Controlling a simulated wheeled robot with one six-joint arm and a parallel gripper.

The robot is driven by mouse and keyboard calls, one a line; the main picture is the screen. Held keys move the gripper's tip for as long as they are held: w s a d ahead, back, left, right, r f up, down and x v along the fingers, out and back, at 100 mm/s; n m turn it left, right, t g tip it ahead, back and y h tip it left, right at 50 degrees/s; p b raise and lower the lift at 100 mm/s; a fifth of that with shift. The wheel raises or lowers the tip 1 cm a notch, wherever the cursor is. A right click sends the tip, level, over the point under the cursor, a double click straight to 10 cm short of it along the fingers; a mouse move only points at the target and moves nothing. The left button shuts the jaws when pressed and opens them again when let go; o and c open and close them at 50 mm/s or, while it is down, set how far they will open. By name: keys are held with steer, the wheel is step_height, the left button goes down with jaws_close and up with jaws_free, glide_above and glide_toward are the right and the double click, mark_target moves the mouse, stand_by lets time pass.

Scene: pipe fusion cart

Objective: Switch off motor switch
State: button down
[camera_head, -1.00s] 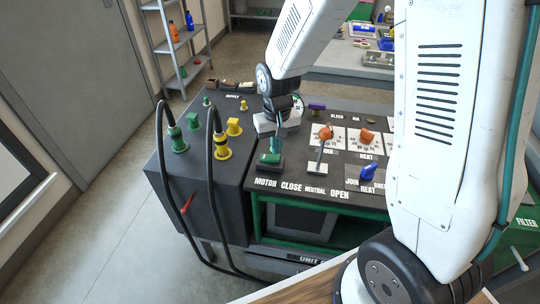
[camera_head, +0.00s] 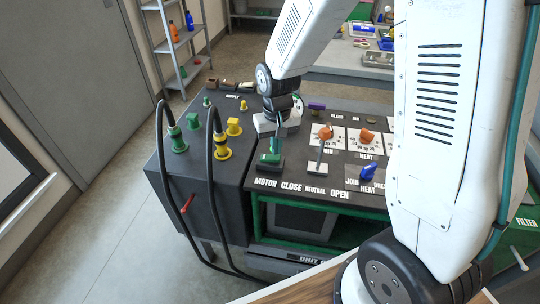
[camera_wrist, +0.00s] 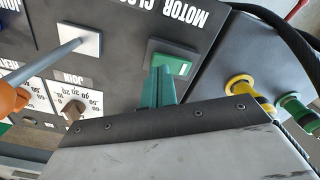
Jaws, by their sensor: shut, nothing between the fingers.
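In the wrist view the fingertips (camera_wrist: 164,72) overlap the left part of the switch. I cannot tell whether they press on it. The fingers hide part of the rocker.
A lever (camera_head: 320,153) with an orange knob stands right of the switch. Orange dials and a blue knob (camera_head: 367,172) sit further right. Yellow (camera_head: 221,149) and green (camera_head: 176,140) connectors with black cables stand on the left.

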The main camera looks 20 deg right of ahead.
mark_target(276, 157)
steer(key=shift+f, duration=1)
stand_by(0.3)
steer(key=shift+r, duration=3.55)
steer(key=s+d+r, duration=0.1)
steer(key=s+r, duration=0.7)
steer(key=s, duration=0.4)
steer(key=s+d+r+t, duration=0.1)
steer(key=s+d+r, duration=0.1)
steer(key=s+r, duration=0.6)
steer(key=s, duration=0.4)
steer(key=shift+r+n, duration=0.15)
steer(key=shift+n, duration=0.25)
steer(key=shift+d, duration=0.2)
